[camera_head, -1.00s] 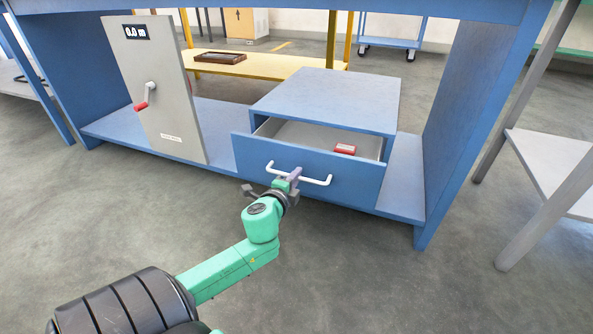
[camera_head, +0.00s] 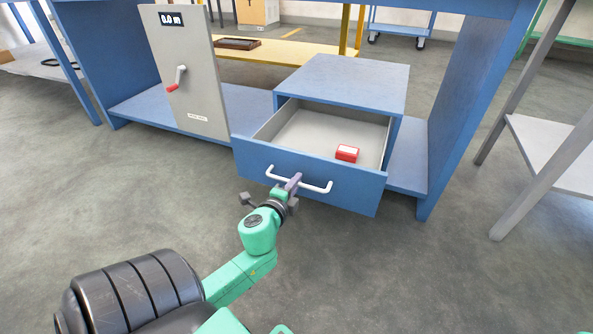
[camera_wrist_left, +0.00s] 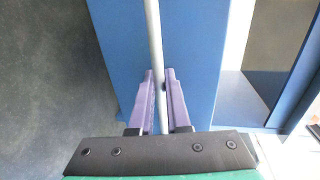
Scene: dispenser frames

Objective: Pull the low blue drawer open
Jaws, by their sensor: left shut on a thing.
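The low blue drawer (camera_head: 338,189) is pulled well out of its blue housing (camera_head: 345,84) under the blue bench. Its grey inside shows, with a small red box (camera_head: 347,153) lying in it. A white bar handle (camera_head: 316,187) crosses the drawer front. My left gripper (camera_head: 292,183) is shut on the handle near its middle. In the left wrist view, the purple fingers (camera_wrist_left: 164,95) lie on either side of the white bar (camera_wrist_left: 155,45). My right gripper is not in view.
A grey panel (camera_head: 205,100) with a red-handled crank (camera_head: 175,80) stands left of the drawer on the bench's lower shelf (camera_head: 145,107). A grey side table (camera_head: 550,150) stands at the right. The floor in front of the drawer is clear.

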